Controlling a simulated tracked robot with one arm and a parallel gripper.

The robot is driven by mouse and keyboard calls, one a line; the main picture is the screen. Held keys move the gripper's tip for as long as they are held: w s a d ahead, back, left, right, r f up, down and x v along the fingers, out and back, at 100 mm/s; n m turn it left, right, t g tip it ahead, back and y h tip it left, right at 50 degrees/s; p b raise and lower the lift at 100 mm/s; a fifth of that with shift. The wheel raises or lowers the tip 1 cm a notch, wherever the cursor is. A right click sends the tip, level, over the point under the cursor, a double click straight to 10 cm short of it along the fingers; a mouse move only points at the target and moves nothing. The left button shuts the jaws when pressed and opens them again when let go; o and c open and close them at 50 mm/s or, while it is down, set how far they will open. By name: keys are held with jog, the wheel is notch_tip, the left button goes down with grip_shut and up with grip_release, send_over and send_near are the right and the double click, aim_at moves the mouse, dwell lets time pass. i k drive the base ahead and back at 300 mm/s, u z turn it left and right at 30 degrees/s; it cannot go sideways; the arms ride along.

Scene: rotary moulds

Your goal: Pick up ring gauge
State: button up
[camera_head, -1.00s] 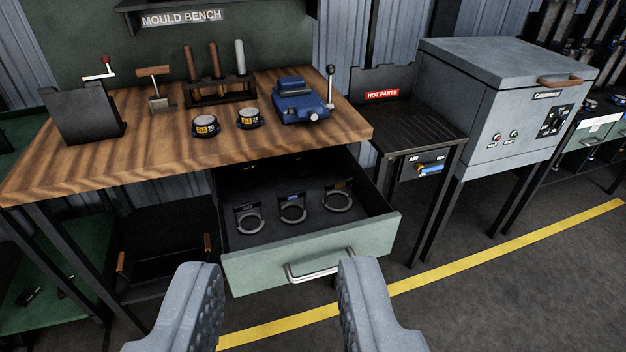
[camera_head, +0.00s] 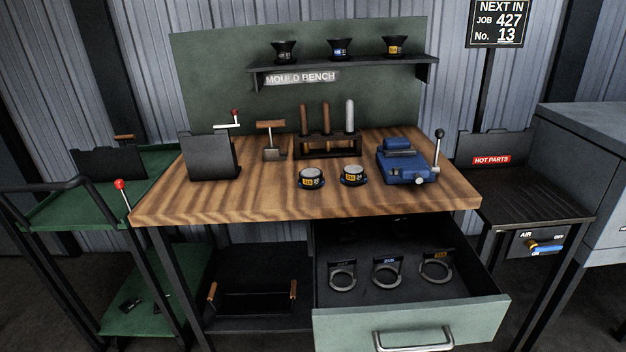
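Three grey ring gauges lie in a row in the open drawer under the mould bench: the left one (camera_head: 342,289), the middle one (camera_head: 387,285) and the right one (camera_head: 436,281). Each has a small dark tag behind it. The middle tag looks blue and the right one yellow; their text is too small to read. The drawer (camera_head: 410,325) has a pale green front with a metal handle. My gripper is not in this view, so its fingers and their state are hidden.
The wooden bench top (camera_head: 240,205) carries a blue vise (camera_head: 405,165), two round labelled pieces (camera_head: 311,178), a tool rack (camera_head: 327,146) and a black stand (camera_head: 210,158). A shelf (camera_head: 345,72) holds three dark cups. A green cart (camera_head: 75,205) stands left, a hot parts table (camera_head: 525,190) right.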

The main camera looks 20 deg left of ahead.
aim_at(449, 252)
jog(key=z, duration=0.4)
jog(key=i, duration=1.45)
jog(key=u, duration=0.3)
